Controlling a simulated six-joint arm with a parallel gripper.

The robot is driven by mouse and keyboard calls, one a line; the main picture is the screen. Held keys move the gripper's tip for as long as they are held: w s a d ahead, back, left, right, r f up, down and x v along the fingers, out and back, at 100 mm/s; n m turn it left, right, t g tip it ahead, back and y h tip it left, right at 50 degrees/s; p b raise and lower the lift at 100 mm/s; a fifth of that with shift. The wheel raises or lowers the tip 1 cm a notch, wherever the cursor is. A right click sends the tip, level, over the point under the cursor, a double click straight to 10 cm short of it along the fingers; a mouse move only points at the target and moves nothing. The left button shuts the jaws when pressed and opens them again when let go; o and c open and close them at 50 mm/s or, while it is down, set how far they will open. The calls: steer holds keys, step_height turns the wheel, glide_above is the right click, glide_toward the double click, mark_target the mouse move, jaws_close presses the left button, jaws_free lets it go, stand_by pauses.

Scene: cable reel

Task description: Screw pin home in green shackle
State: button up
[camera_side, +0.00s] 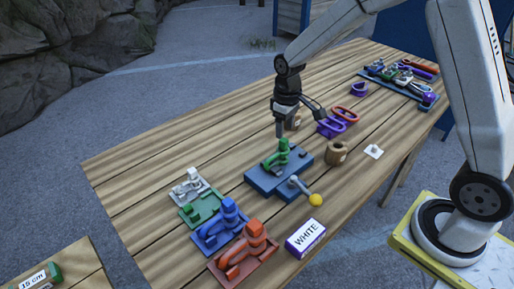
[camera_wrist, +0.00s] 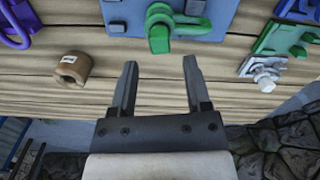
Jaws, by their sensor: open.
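The green shackle (camera_side: 277,157) sits on a blue block fixture (camera_side: 262,180) near the middle of the table. How deep the pin sits cannot be told. My gripper (camera_side: 300,124) is open and empty, just above and behind the shackle in the side view. In the wrist view the fingers of my gripper (camera_wrist: 160,62) are spread wide, short of the green end and not around it.
A lever with a yellow knob (camera_side: 315,199) sticks out from the fixture. Coloured shackle stands, including a red one (camera_side: 244,254), line the front left. A WHITE-labelled box (camera_side: 306,238), a brown ring (camera_side: 337,153) and purple shackle (camera_side: 330,127) are nearby. The table's left part is clear.

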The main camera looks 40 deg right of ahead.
mark_target(284, 140)
steer(key=shift+f, duration=0.2)
steer(key=shift+f, duration=2.1)
jaws_close()
steer(key=shift+m, duration=0.4)
